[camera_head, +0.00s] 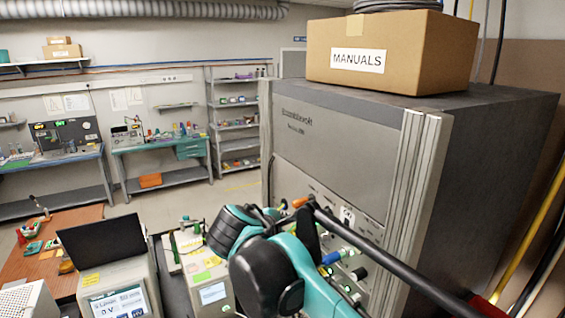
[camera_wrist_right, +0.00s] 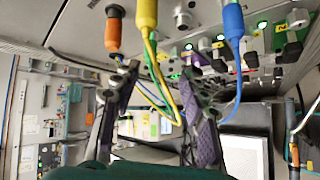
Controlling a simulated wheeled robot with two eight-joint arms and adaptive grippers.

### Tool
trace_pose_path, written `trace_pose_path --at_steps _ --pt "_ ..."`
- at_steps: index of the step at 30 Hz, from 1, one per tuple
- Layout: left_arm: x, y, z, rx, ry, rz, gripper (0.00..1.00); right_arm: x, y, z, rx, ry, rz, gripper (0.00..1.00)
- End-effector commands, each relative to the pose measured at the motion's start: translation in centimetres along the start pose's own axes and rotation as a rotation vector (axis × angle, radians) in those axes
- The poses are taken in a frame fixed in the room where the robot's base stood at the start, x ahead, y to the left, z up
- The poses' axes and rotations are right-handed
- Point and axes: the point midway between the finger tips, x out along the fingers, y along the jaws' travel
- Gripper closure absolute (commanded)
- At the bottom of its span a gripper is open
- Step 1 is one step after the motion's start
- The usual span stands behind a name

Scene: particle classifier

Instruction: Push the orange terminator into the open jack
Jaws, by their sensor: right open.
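The orange terminator (camera_wrist_right: 114,32) sticks out from the grey panel at the upper left of the right wrist view, with a dark end towards me. In the head view an orange tip (camera_head: 300,202) shows just beyond my right gripper (camera_head: 306,228). In the wrist view my right gripper (camera_wrist_right: 160,78) is open and empty, its left finger close below the terminator; I cannot tell whether they touch. A bare round metal jack (camera_wrist_right: 184,18) sits right of the yellow plug. How deep the terminator sits is not clear. My left gripper is not in view.
A yellow plug (camera_wrist_right: 147,14) and a blue plug (camera_wrist_right: 233,20) with hanging cables flank the jack. Green-lit sockets and black knobs lie to the right. A dark bar (camera_head: 395,265) crosses before the cabinet (camera_head: 345,135). Instruments (camera_head: 120,285) stand at lower left.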

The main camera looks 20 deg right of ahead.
Motion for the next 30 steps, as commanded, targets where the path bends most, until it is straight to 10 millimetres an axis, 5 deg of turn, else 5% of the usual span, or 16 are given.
trace_pose_path --at_steps 1,6,11,24,30 --pt "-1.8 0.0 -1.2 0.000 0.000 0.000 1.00 -1.6 2.9 0.6 -0.045 -0.018 0.019 0.57" --pt "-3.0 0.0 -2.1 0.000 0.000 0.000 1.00 -3.0 6.3 1.1 -0.138 -0.059 0.058 0.57" --pt "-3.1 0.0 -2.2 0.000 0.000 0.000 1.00 -2.1 6.7 1.2 -0.153 -0.069 0.064 0.57" --pt "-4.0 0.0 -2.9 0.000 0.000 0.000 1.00 4.0 7.1 1.5 -0.150 -0.067 0.063 0.57" --pt "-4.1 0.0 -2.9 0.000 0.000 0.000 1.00 4.8 7.0 1.5 -0.150 -0.066 0.064 0.57"
